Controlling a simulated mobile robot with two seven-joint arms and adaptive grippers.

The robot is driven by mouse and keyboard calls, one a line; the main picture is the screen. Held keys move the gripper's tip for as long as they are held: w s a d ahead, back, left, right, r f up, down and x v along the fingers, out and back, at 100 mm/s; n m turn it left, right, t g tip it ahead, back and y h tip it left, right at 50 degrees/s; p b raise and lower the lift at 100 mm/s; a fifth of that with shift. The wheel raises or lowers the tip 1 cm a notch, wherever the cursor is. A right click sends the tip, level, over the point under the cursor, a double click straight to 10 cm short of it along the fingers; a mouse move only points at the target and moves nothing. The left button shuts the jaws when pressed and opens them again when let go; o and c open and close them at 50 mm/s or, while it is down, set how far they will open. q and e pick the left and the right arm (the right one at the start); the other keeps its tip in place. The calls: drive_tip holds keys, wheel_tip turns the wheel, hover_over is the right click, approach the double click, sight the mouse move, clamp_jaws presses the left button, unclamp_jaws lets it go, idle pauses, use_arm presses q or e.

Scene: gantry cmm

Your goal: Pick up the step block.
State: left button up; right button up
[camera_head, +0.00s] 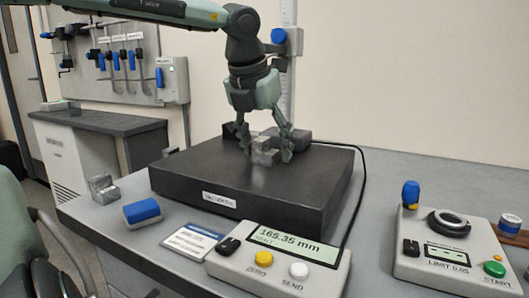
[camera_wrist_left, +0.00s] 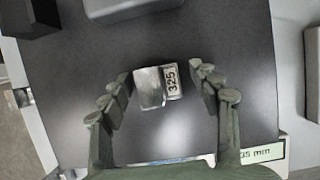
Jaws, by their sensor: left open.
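The step block (camera_head: 264,152), a small grey metal block with a stepped shape, sits on the dark surface plate (camera_head: 325,190). In the left wrist view the step block (camera_wrist_left: 155,88) shows a label reading 325. My left gripper (camera_head: 265,146) points down with its fingers open on either side of it. In the left wrist view the left gripper (camera_wrist_left: 161,80) has the block between its fingers, with visible gaps on both sides. My right gripper is in neither view.
Behind the block is a grey part (camera_head: 296,134) on the plate. Another metal block (camera_head: 103,187) and a blue-topped block (camera_head: 142,212) lie to the left on the bench. A readout box (camera_head: 280,258) stands in front, and a limit box (camera_head: 455,262) to the right.

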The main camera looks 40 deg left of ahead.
use_arm(q)
clamp_jaws()
drive_tip(key=shift+r, duration=0.1)
